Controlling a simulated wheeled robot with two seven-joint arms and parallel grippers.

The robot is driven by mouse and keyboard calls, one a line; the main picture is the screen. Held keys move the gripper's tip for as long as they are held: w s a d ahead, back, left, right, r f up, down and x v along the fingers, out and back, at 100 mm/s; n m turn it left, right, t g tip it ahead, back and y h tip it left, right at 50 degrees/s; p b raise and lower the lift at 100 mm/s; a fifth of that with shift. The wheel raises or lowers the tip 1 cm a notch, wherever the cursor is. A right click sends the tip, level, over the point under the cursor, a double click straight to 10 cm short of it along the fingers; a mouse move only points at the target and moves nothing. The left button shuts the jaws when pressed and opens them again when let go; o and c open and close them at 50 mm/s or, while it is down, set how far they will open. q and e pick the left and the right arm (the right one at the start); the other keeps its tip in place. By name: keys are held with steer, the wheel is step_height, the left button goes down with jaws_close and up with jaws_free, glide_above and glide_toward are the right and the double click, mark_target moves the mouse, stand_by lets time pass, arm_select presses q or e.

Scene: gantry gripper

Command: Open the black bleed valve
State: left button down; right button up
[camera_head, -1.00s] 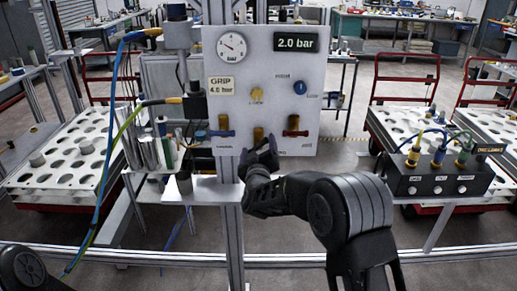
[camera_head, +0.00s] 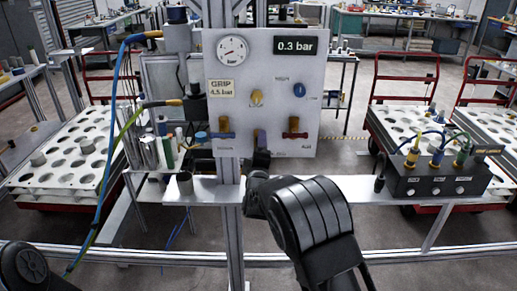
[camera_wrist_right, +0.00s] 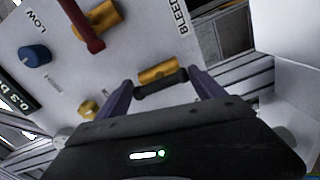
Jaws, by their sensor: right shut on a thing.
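The bleed valve has a yellow body (camera_head: 260,137) low on the white panel, between two similar valves. In the right wrist view its black handle (camera_wrist_right: 161,88) lies in line with the yellow body (camera_wrist_right: 158,73). My right gripper (camera_wrist_right: 163,82) is shut on this handle, one finger at each end. In the head view the gripper (camera_head: 260,157) points up at the valve from below, and the handle is hard to tell from the fingers. My left gripper is out of view; only a dark part of that arm shows at bottom left.
The panel (camera_head: 305,75) carries a dial gauge (camera_head: 233,48), a display (camera_head: 295,45) reading 0.3 bar, a yellow knob (camera_head: 257,97) and a blue knob (camera_head: 300,90). A blue-handled valve (camera_head: 222,134) and a red-handled valve (camera_head: 294,134) flank the bleed valve closely.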

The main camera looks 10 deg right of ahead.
steer(key=shift+n, duration=0.3)
steer(key=o, duration=1)
steer(key=shift+o, duration=0.2)
steer(key=b+v, duration=0.1)
steer(key=v, duration=0.7)
steer(key=shift+b, duration=0.4)
steer(key=shift+w, duration=0.1)
